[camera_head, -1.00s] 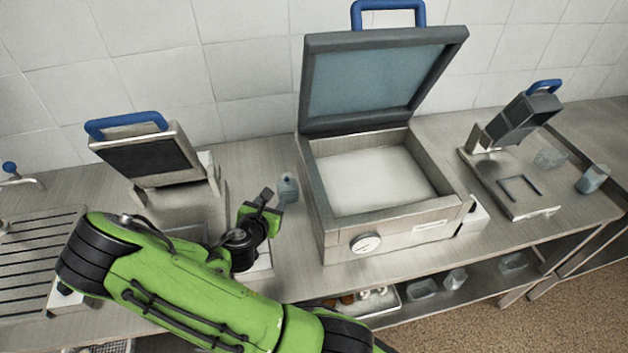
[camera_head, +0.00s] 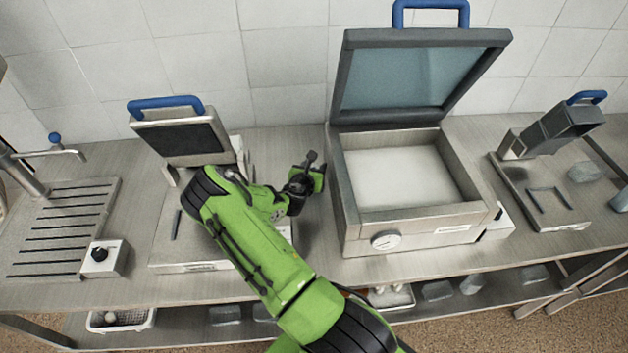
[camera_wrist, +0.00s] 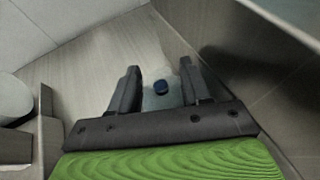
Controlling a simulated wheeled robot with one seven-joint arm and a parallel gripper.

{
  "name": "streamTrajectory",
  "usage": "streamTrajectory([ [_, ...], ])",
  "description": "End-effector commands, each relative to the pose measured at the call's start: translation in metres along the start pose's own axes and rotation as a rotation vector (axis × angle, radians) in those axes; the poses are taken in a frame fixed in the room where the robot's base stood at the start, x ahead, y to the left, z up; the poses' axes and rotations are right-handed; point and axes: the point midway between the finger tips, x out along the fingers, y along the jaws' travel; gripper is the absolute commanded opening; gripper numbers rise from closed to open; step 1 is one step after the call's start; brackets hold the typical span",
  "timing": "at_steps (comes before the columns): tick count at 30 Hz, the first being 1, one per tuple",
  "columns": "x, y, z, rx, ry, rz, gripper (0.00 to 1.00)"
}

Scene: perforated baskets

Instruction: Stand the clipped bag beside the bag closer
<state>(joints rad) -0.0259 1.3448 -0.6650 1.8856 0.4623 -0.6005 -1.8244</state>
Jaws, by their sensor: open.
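The clipped bag (camera_wrist: 152,102) is a pale, translucent bag with a dark blue clip on top. In the wrist view it stands on the counter between the two fingers of my gripper (camera_wrist: 161,70); finger contact cannot be told. In the head view my gripper (camera_head: 316,170) is open beside the left wall of the central machine, and the bag is hidden there. Two blue-handled devices could be the bag closer: one at left (camera_head: 182,140) behind my arm, one at right (camera_head: 560,128). I cannot tell which. Pale bags (camera_head: 584,173) stand beside the right one.
The large open-lidded machine (camera_head: 362,238) stands close to the right of my gripper. A tap and slotted drain (camera_head: 75,225) are at left. The tiled wall (camera_head: 285,55) closes the back. A lower shelf holds trays and bags (camera_head: 437,291).

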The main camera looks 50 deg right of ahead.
Motion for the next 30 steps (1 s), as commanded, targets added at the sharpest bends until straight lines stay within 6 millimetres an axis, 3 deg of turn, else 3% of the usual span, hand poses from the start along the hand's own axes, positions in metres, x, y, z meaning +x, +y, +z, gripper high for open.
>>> streamTrajectory([
  [6, 0.0019, 0.0, -0.0006, -0.001, 0.001, -0.001, 0.47],
  [15, 0.0016, 0.0001, -0.0006, 0.0, 0.001, -0.001, 0.01],
  [30, 0.0005, 0.0003, 0.0029, 0.0, -0.001, 0.0, 0.0],
])
